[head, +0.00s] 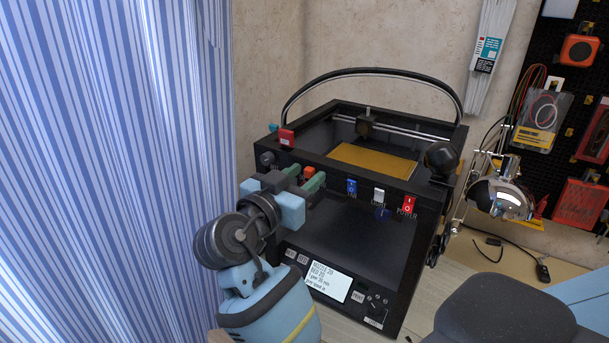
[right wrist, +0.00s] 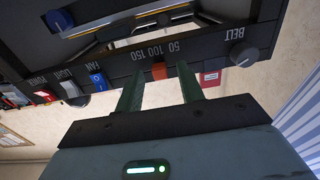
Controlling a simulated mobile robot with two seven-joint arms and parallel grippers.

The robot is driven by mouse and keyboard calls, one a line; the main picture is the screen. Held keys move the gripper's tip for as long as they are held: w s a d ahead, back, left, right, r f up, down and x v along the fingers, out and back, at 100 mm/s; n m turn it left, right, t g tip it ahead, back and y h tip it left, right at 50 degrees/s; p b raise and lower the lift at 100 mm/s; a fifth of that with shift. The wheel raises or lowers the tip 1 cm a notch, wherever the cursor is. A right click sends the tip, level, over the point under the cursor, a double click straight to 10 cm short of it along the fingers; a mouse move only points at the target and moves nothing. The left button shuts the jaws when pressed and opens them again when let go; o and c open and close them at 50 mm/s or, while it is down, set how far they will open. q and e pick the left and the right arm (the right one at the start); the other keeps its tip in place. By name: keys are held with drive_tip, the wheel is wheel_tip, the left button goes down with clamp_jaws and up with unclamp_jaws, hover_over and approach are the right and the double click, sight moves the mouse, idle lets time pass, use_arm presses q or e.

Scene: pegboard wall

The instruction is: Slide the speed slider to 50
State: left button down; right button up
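The speed slider is an orange knob (head: 309,171) on the front top edge of the black printer (head: 330,225). In the right wrist view the slider (right wrist: 158,72) stands close to the 100 mark, between the upside-down labels 50 and 150. My right gripper (head: 305,178) is at the printer's front edge. In the right wrist view its green fingers (right wrist: 160,90) are open, one on each side of the slider, with a gap to it on both sides. My left gripper is not in view.
The belt knob (right wrist: 243,56) and a red block (head: 286,138) are near the slider. The blue fan (head: 352,187), white light (head: 378,195) and red power (head: 408,205) switches line the same edge. A lamp (head: 500,195) stands right; a striped curtain (head: 110,170) hangs left.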

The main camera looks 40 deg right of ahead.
clamp_jaws()
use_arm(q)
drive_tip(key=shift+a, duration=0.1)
